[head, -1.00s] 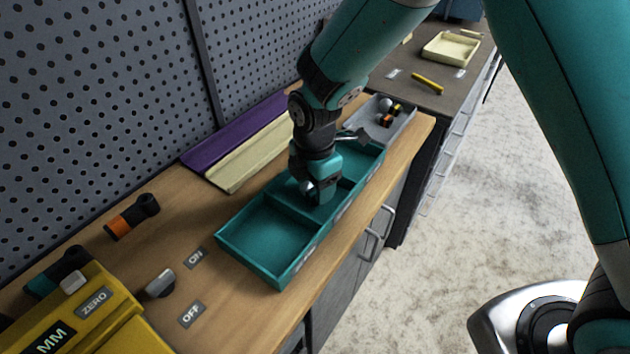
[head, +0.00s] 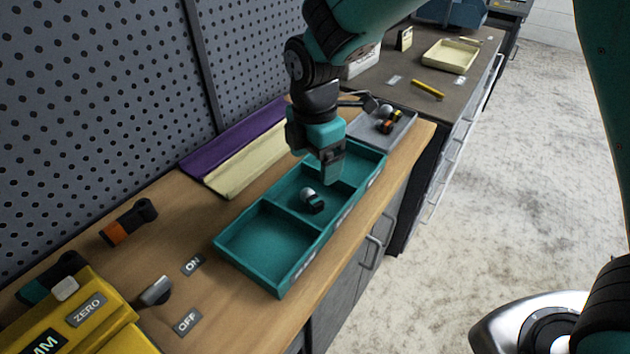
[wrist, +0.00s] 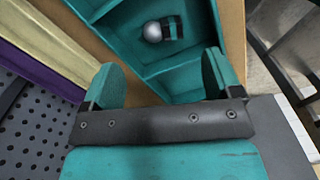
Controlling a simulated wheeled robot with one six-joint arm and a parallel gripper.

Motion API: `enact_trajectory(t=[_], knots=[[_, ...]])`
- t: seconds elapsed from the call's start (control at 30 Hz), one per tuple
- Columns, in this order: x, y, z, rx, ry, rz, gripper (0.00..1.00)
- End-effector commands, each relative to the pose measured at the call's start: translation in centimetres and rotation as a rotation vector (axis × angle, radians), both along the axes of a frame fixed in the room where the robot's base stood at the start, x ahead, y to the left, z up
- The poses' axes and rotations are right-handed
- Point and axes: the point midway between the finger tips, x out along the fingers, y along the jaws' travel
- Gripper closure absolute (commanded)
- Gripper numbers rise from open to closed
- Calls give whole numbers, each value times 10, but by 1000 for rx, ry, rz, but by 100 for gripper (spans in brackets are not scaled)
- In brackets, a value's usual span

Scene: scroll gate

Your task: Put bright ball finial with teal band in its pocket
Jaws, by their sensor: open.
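The bright ball finial with the teal band (head: 311,198) lies on its side in the middle compartment of the teal tray (head: 282,285). Its silver ball and dark, teal-banded body also show in the wrist view (wrist: 161,30). My gripper (head: 332,178) is above the tray, near the divider between the middle and far compartments. It is open and empty. In the wrist view its two fingers (wrist: 160,75) are spread, with the finial beyond them and apart from them.
A grey tray (head: 405,130) with several other finials stands beyond the teal tray. Purple (head: 235,137) and cream (head: 238,165) strips lie along the pegboard. A yellow box (head: 95,320), a lever (head: 153,292) and ON/OFF labels are at the near left. The near compartment is empty.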

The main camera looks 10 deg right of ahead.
Motion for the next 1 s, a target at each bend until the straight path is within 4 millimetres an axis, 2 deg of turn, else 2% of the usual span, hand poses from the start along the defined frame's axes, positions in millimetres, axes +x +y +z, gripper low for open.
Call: enact_trajectory(t=[0.1,0.2,0.43,0.57,0.67,0.8,1.0], knots=[[1,0,21,2,-4,0,16],[0,0,33,1,-2,0,16],[-1,-1,43,2,1,-8,16],[-14,-10,56,31,1,-118,16],[-39,-25,76,82,11,-313,16],[-93,-47,101,172,60,-676,16],[-167,-66,117,265,169,-1132,16]])
